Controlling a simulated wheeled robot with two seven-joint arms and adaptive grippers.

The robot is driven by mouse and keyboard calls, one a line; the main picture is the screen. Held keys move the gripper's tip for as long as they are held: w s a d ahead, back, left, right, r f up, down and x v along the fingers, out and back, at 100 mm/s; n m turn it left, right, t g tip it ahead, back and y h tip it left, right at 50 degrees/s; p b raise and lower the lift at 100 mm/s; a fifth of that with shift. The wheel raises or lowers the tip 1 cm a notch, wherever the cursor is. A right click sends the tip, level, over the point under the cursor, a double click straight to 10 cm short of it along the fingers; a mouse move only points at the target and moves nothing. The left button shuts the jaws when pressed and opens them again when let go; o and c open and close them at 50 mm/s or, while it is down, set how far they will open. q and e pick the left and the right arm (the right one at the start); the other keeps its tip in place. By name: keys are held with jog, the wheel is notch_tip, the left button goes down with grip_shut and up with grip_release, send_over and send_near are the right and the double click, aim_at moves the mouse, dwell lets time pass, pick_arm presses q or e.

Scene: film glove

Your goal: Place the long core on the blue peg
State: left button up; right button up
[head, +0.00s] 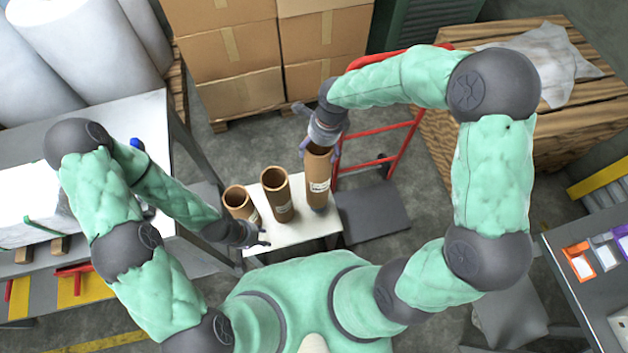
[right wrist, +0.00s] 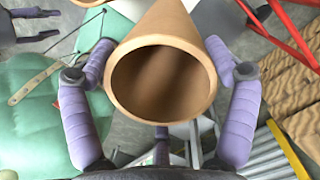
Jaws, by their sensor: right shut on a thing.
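The long core (head: 318,172), a brown cardboard tube with a white label, stands roughly upright at the right end of a small white table (head: 296,233). My right gripper (head: 320,150) is shut on its upper end from above. In the right wrist view the purple fingers (right wrist: 160,62) press on both sides of the core (right wrist: 203,65), and its open mouth faces the camera. I cannot tell whether its lower end touches the table. A small blue piece (head: 136,145) shows behind my left arm; I cannot tell whether it is the blue peg. My left gripper (head: 266,240) is open and empty by the table's front.
A middle tube (head: 277,195) and a shorter tube (head: 238,202) stand left of the held core. A red hand truck (head: 405,140) is behind to the right. Stacked cartons (head: 235,85) stand at the back. A grey bench with a white block is at left.

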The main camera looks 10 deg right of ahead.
notch_tip(320, 180, down, 8)
jog(key=b, duration=0.1)
jog(key=shift+b, duration=0.4)
jog(key=shift+d, duration=0.1)
jog(key=o, duration=1.5)
jog(key=shift+c, duration=0.2)
notch_tip(320, 180, up, 12)
jog(key=d+p, duration=0.1)
jog(key=p, duration=0.2)
jog(key=shift+s+d, duration=0.3)
jog(key=shift+s, duration=0.1)
